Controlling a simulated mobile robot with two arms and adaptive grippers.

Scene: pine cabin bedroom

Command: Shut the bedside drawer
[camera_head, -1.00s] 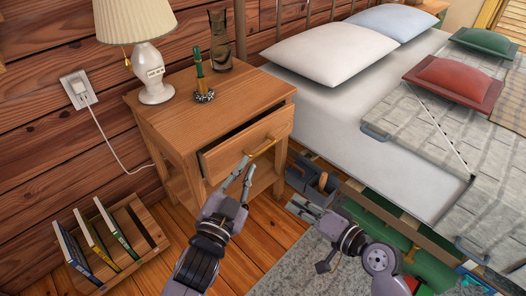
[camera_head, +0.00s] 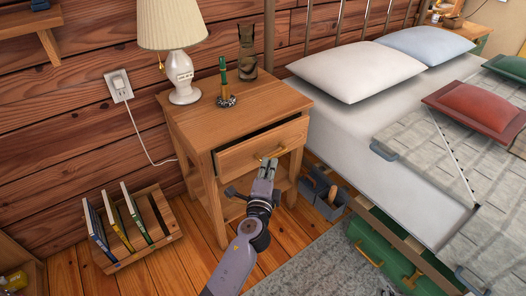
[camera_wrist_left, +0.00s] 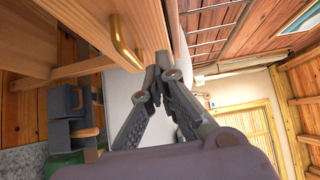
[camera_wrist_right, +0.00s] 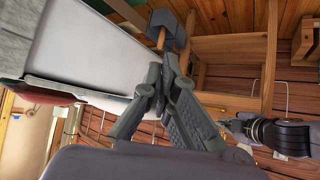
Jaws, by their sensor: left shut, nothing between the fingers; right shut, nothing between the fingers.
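The bedside drawer (camera_head: 238,157) sits partly open in the wooden nightstand (camera_head: 186,134), with a dark gap above its front. Its brass handle (camera_head: 284,151) also shows close up in the left wrist view (camera_wrist_left: 125,45). My left gripper (camera_head: 267,163) is shut and empty, its fingertips overlapping the handle in the head view. I cannot tell whether they touch it or the drawer front. My right gripper (camera_wrist_right: 150,82) is shut and empty in its own wrist view, away from the nightstand (camera_wrist_right: 230,48), and out of the head view.
A lamp (camera_head: 180,75), a vase (camera_head: 247,50) and a green pen in a holder (camera_head: 224,85) stand on the nightstand. The bed (camera_head: 345,130) is close on the right. A grey caddy (camera_head: 325,205) and a book crate (camera_head: 160,225) are on the floor.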

